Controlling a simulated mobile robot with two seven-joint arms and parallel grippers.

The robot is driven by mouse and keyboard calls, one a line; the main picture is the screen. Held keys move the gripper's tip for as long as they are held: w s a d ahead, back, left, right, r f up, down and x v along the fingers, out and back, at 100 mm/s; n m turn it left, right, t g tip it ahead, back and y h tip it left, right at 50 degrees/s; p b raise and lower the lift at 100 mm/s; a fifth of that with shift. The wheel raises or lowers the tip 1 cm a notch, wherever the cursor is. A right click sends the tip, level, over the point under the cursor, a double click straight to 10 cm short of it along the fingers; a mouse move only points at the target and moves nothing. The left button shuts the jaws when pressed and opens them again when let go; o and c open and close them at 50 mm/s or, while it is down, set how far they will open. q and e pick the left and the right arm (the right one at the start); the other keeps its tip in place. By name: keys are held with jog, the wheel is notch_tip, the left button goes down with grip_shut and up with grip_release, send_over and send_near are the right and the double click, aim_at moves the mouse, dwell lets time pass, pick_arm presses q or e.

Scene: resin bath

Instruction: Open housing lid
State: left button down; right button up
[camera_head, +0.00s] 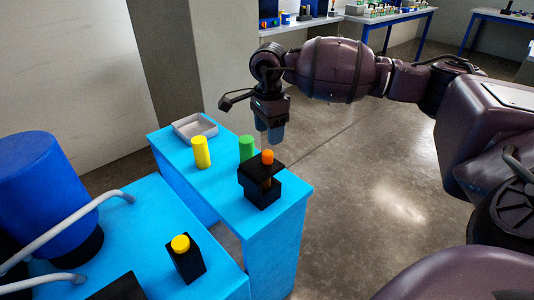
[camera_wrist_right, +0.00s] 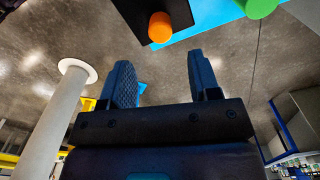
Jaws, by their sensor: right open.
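A black block-like housing (camera_head: 260,194) stands at the near right end of the blue table. An orange round-topped piece (camera_head: 267,157) stands up from its upper black part; whether that part is a separate lid, I cannot tell. My right gripper (camera_head: 270,133) is open and empty, pointing down just above and behind the housing, apart from it. In the right wrist view the open fingers (camera_wrist_right: 163,75) are apart, with the orange piece (camera_wrist_right: 160,27) and a black plate (camera_wrist_right: 140,12) beyond them. My left gripper is not in view.
A yellow cylinder (camera_head: 201,152), a green cylinder (camera_head: 247,148) and a grey tray (camera_head: 194,128) stand on the blue table (camera_head: 222,186). A nearer blue surface (camera_head: 141,232) holds a black box with a yellow cap (camera_head: 181,244) and a large blue drum (camera_head: 42,190). Open floor lies right.

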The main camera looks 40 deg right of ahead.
aim_at(269, 152)
notch_tip(269, 152, down, 8)
jog(key=shift+r+b, duration=0.25)
jog(key=shift+b, duration=0.2)
jog(key=shift+c, duration=0.4)
grip_shut()
